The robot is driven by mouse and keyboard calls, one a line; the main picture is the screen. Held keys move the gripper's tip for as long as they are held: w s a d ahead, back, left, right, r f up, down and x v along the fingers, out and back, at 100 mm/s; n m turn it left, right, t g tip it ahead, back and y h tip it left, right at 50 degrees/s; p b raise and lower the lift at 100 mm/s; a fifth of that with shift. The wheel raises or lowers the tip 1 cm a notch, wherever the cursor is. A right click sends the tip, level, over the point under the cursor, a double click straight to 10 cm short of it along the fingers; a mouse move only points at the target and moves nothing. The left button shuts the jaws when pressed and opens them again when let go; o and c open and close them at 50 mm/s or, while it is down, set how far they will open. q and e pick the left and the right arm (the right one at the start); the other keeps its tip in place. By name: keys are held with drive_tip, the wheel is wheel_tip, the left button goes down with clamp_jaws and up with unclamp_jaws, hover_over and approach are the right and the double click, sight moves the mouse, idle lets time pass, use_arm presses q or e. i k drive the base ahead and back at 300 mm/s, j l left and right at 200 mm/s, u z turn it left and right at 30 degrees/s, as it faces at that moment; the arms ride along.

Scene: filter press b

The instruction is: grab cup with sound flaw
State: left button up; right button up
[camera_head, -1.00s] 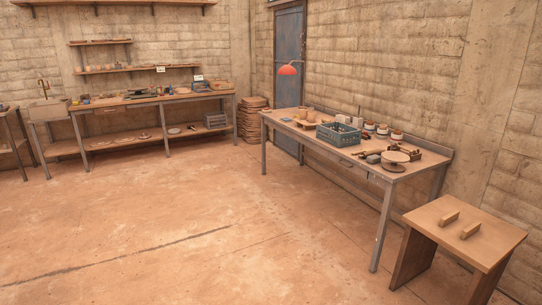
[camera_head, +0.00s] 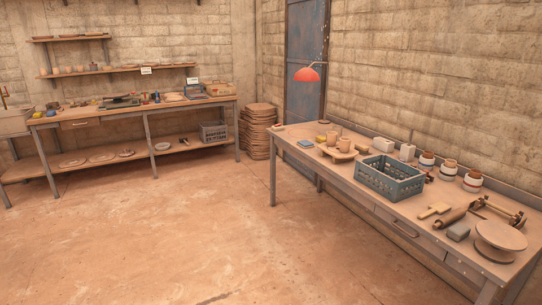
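Two plain tan cups (camera_head: 344,144) stand close together on a round board (camera_head: 338,155) on the right-hand workbench (camera_head: 350,205), behind the crate. Several small pots with pale bands, one of them a banded pot (camera_head: 426,162), stand along the back of the same bench. More small cups (camera_head: 68,70) sit on the wall shelf at the left, too small to make out. I cannot tell by sight which cup has a flaw. Neither of my grippers is in view.
A blue-grey crate (camera_head: 389,182) stands at the bench's middle. A rolling pin (camera_head: 452,217) and a turntable (camera_head: 500,240) are near its right end. A second bench (camera_head: 140,108) stands at the left wall. The floor (camera_head: 190,220) between is clear.

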sight(344, 142)
drive_tip(key=i, duration=2.35)
